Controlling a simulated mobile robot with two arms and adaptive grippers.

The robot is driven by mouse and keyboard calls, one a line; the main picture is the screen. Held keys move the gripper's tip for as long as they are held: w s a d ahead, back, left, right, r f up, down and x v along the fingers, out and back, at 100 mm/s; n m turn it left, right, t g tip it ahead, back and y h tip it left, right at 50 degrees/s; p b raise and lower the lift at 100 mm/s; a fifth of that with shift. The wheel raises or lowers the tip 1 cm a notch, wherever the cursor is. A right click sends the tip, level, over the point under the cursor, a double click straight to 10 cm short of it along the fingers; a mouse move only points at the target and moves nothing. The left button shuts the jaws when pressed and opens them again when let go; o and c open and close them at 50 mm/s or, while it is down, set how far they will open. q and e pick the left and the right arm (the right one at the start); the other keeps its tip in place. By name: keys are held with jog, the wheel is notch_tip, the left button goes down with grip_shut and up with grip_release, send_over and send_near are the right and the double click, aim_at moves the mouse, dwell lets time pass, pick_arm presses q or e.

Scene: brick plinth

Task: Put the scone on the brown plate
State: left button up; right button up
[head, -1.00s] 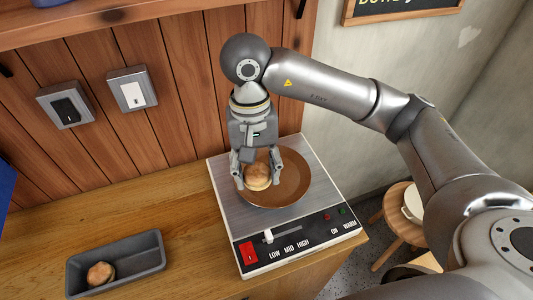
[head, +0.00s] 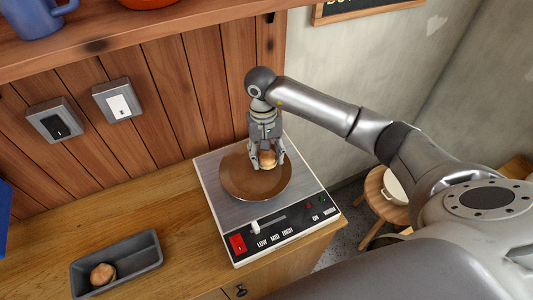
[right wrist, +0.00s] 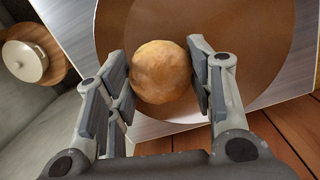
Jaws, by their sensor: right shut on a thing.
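A round golden-brown scone (head: 268,158) is between the fingers of my right gripper (head: 267,163), which is shut on it. The right wrist view shows the scone (right wrist: 161,72) with a finger on each side. The brown plate (head: 245,184) lies on the warmer; the scone appears over its back right part in the head view. The plate (right wrist: 245,50) fills much of the background in the right wrist view. I cannot tell whether the scone touches the plate. My left gripper is not in view.
The warmer (head: 212,205) has a red switch and slider at its front. A grey tray (head: 138,251) holding another bun (head: 103,274) stands at the left on the wooden counter (head: 175,212). A shelf (head: 150,32) overhangs the back. A stool (head: 376,190) with a white pot is at the right.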

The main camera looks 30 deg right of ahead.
jog(key=shift+f+p, duration=0.35)
jog(key=shift+f, duration=0.45)
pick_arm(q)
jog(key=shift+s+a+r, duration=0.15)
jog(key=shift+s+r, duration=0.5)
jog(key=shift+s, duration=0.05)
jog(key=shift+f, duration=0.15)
pick_arm(e)
jog(key=shift+f, duration=0.1)
jog(key=shift+f+b, duration=0.1)
jog(key=shift+b, duration=0.25)
jog(key=o, duration=1)
jog(key=shift+c, duration=0.2)
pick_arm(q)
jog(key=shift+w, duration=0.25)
